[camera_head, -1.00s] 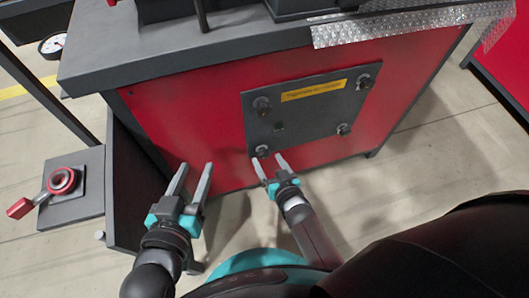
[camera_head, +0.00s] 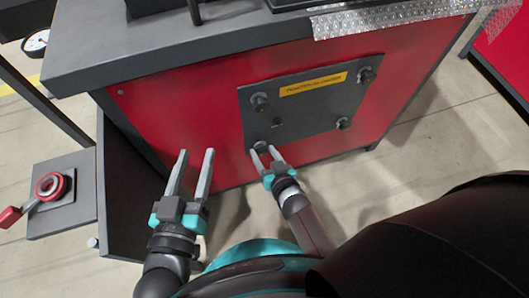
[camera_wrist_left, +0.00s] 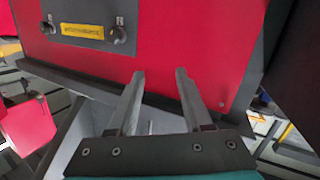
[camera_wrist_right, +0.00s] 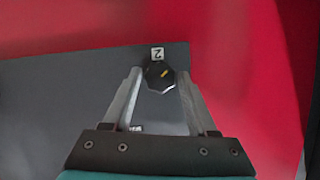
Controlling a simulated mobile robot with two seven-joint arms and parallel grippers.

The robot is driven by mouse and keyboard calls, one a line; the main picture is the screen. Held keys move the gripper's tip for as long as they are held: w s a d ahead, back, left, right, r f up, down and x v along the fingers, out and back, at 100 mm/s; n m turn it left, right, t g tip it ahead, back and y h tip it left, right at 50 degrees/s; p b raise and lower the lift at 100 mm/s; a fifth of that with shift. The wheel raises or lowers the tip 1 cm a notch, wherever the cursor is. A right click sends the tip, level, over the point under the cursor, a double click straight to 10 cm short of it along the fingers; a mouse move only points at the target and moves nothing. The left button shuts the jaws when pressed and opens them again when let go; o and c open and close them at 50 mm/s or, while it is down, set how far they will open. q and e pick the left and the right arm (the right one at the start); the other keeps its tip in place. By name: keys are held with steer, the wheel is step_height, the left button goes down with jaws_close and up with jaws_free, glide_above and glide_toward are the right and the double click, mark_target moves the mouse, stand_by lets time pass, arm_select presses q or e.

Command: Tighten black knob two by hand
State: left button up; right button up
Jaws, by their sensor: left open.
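Black knob two (camera_head: 260,147) is at the lower left corner of the dark panel (camera_head: 308,112) on the red cabinet front. In the right wrist view the dark, faceted knob (camera_wrist_right: 158,76) has a yellow mark and a small "2" label (camera_wrist_right: 157,54) beside it. My right gripper (camera_head: 264,151) is at this knob. Its fingertips (camera_wrist_right: 160,73) lie on either side of the knob, with what look like narrow gaps. My left gripper (camera_head: 196,153) is open and empty, left of the panel; its fingers also show spread in the left wrist view (camera_wrist_left: 160,73).
Other black knobs sit at the panel's upper left (camera_head: 260,101), upper right (camera_head: 366,75) and lower right (camera_head: 343,123). A yellow label (camera_head: 312,84) is near the panel top. A grey worktop (camera_head: 160,57) overhangs the cabinet. A red-handled switch (camera_head: 48,187) stands at left.

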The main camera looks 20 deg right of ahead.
jaws_close()
stand_by(0.4)
